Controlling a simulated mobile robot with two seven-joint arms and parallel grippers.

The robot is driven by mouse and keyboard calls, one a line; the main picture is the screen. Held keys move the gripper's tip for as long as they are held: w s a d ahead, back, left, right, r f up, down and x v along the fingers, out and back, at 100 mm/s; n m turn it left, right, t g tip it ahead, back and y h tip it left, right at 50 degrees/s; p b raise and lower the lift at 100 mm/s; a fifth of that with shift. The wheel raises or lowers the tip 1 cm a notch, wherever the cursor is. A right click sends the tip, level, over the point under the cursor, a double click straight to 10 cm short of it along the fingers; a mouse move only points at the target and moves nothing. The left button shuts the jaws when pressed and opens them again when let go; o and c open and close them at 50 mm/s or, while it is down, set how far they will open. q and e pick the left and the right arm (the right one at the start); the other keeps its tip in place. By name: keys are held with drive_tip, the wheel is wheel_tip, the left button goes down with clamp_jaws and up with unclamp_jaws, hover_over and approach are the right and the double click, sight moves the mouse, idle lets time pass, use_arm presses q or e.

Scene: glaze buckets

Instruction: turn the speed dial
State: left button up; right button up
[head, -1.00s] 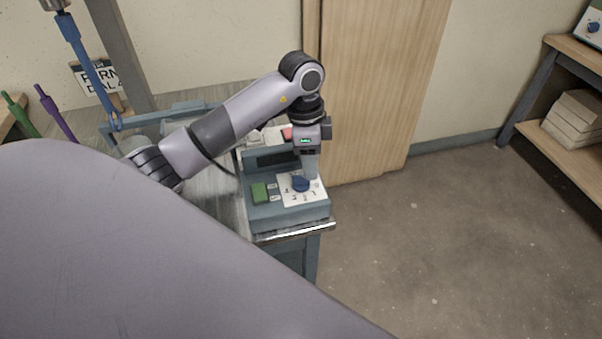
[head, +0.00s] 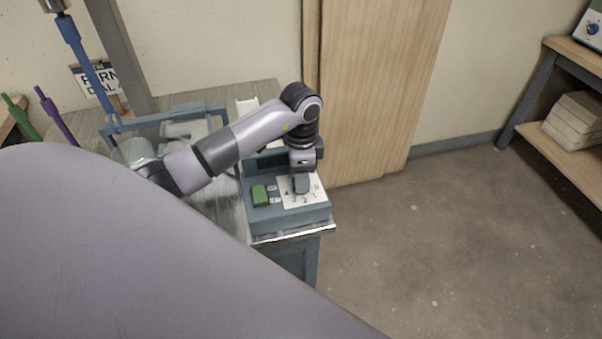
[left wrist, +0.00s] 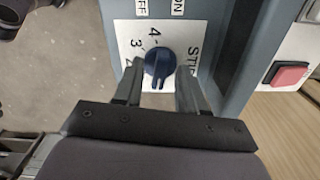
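The speed dial (left wrist: 158,63) is a dark blue knob on a white numbered plate (left wrist: 125,32). The plate also shows in the head view (head: 290,199), on the sloped face of a grey-blue control box (head: 262,222). My left gripper (left wrist: 159,68) points down at the dial, with one finger on each side of it. The fingers are apart, and a small gap seems to show on both sides of the knob. In the head view the left gripper (head: 301,187) covers the dial. My right gripper is not in view.
A green button (head: 260,195) sits left of the dial on the box. A red button (left wrist: 288,75) is at the right in the left wrist view. The box stands near the front corner of a bench (head: 265,92). The floor to its right is clear.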

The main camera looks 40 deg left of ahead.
use_arm(q)
clamp_jaws()
